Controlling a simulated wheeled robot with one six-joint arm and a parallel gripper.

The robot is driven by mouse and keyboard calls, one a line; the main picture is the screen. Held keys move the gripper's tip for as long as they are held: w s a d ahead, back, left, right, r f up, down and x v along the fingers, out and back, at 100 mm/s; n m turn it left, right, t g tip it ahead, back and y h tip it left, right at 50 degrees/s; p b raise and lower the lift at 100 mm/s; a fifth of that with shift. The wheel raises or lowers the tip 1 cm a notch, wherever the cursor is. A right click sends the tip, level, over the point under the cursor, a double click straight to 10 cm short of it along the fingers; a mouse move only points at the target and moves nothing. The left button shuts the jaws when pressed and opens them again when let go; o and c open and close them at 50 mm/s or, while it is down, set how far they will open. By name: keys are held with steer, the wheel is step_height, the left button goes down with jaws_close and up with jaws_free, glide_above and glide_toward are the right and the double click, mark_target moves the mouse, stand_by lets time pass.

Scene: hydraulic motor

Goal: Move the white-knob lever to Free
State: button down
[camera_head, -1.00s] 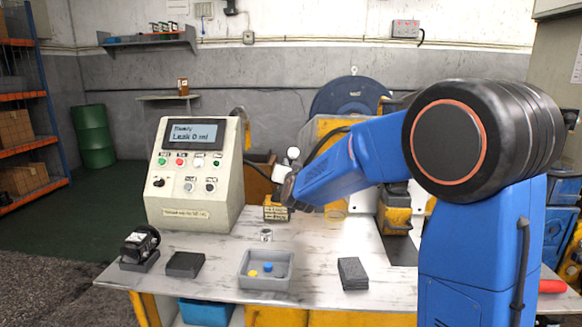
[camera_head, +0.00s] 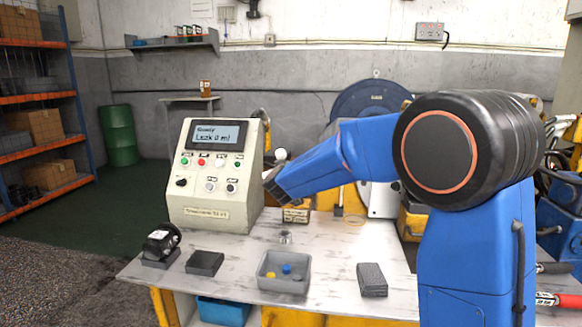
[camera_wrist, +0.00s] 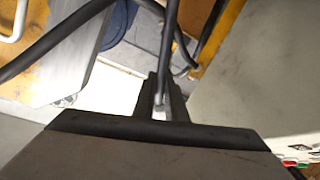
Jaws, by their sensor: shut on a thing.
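A white knob (camera_head: 280,154) shows in the head view just right of the grey console, above the end of my arm. My gripper (camera_head: 271,188) is at the console's right side, below the knob. In the wrist view a thin grey rod (camera_wrist: 169,45), which looks like the lever, runs down between the two dark fingers of my gripper (camera_wrist: 161,102). The fingers are shut on it. The lever's lower part is hidden behind my arm in the head view. No Free mark can be read.
The console (camera_head: 215,175) has a lit screen, buttons and knobs. A small labelled block (camera_head: 296,215) stands on the worktable (camera_head: 225,262) below my gripper. A black hose crosses the wrist view.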

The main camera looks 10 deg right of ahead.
steer(key=shift+w+a+f+n, duration=0.1)
steer(key=shift+a+f+n, duration=0.05)
steer(key=shift+a+n, duration=0.2)
steer(key=shift+a, duration=0.1)
steer(key=c, duration=1.8)
jaws_free()
steer(key=v, duration=1.7)
